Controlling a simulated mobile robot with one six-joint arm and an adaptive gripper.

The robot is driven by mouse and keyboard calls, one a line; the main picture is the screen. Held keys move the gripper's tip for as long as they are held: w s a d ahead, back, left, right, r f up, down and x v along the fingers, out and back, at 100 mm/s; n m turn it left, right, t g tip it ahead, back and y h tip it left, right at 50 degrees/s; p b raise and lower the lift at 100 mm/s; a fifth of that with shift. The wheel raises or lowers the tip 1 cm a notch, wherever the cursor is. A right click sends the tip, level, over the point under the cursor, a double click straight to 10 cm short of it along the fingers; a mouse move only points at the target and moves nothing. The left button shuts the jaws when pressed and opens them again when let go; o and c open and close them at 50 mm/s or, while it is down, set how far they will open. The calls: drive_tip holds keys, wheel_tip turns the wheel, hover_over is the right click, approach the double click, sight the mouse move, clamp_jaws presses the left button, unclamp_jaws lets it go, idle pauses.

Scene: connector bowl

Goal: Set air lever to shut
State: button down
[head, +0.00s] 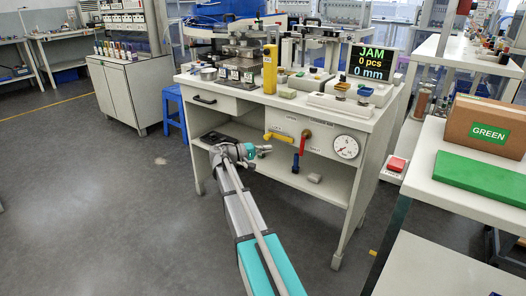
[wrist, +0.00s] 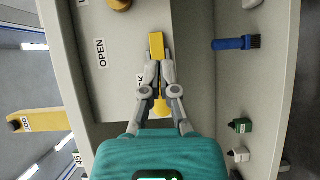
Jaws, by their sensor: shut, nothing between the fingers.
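A yellow lever (head: 278,136) sits on the bench's front panel, lying nearly level in the head view. In the wrist view the yellow lever (wrist: 157,42) runs lengthwise behind my fingers, its rounded end showing between them. My gripper (wrist: 155,66) is shut and empty, its fingertips over the lever's bar; contact cannot be told. In the head view my gripper (head: 268,149) is just below the lever. An OPEN label (wrist: 100,53) is beside the lever; another label is partly hidden by a finger. No label I can read names the air lever.
A round gauge (head: 346,147) is farther right. A lower shelf (head: 318,186) is under the panel. The floor at left is clear.

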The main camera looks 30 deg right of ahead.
sight(303, 145)
drive_tip(key=shift+s+d+f, duration=0.1)
drive_tip(key=shift+s+d, duration=0.7)
drive_tip(key=shift+d, duration=0.7)
drive_tip(key=shift+s+d+f, duration=0.1)
drive_tip(key=shift+s+d, duration=0.65)
drive_tip(key=shift+d, duration=0.8)
drive_tip(key=shift+s+d+f, duration=0.1)
drive_tip(key=shift+s+d, duration=0.7)
drive_tip(key=shift+d, duration=0.7)
